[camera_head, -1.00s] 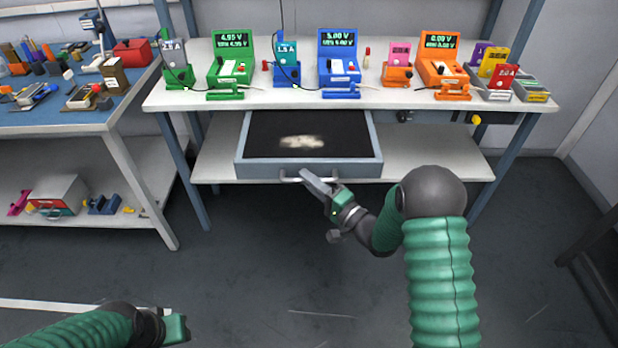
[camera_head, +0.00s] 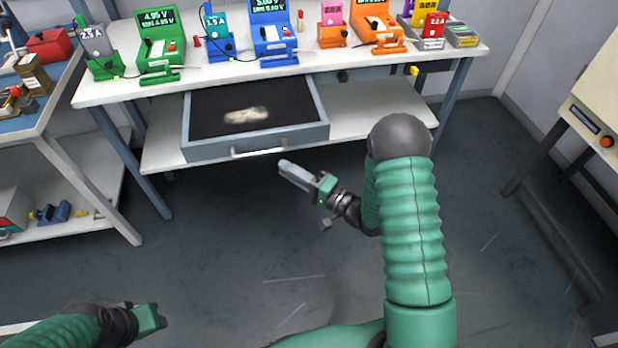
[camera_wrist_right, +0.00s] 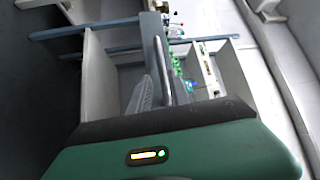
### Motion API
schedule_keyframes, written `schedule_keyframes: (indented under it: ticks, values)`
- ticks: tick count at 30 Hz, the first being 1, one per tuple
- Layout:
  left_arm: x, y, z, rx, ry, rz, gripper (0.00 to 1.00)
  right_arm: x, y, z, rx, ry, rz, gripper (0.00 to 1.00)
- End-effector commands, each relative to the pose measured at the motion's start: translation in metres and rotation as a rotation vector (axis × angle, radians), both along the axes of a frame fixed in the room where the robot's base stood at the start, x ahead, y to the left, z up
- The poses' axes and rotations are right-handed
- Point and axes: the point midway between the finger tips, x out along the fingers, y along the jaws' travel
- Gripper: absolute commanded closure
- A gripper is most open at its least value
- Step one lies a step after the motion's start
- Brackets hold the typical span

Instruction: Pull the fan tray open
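The fan tray (camera_head: 205,151) is a blue-grey drawer with a dark inside under the white bench. It stands pulled out toward me, and a pale blurred patch (camera_head: 246,115) lies in it. Its light bar handle (camera_head: 258,152) is on the front face. My right gripper (camera_head: 283,164) is just in front of and to the right of the handle, apart from it. Its fingers (camera_wrist_right: 152,75) lie close together in the right wrist view with nothing seen between them. My left gripper (camera_head: 150,318) is low at the left, away from the tray; its fingers are not clear.
Green, blue and orange meters (camera_head: 272,40) and small card holders stand along the white bench top (camera_head: 120,88). A lower shelf (camera_head: 375,108) runs under it. A blue-topped side table (camera_head: 30,125) stands left, a beige machine (camera_head: 598,95) right. The floor in front is clear.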

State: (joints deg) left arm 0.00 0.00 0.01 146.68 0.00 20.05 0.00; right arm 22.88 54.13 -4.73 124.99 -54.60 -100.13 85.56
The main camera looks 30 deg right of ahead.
Motion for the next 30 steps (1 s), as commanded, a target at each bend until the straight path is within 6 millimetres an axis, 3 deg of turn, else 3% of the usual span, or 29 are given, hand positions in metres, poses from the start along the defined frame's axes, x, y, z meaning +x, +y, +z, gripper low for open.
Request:
schedule_keyframes:
  ticks: [6, 12, 26, 30]
  values:
    - [0.0, 0.0, 0.011, 0.0, 0.0, 0.0, 0.64, -0.047, -0.028, -0.007, 0.002, 0.004, -0.003, 0.77]
    - [0.0, 0.0, 0.012, 0.0, 0.0, 0.0, 0.64, -0.064, -0.036, -0.011, 0.0, 0.002, -0.001, 0.77]
    - [0.0, 0.0, 0.012, 0.0, 0.0, 0.0, 0.64, -0.062, -0.036, -0.011, -0.019, 0.003, -0.003, 0.77]
    - [0.0, 0.0, 0.012, 0.0, 0.0, 0.0, 0.64, -0.036, -0.03, -0.021, -0.279, 0.051, -0.054, 0.77]
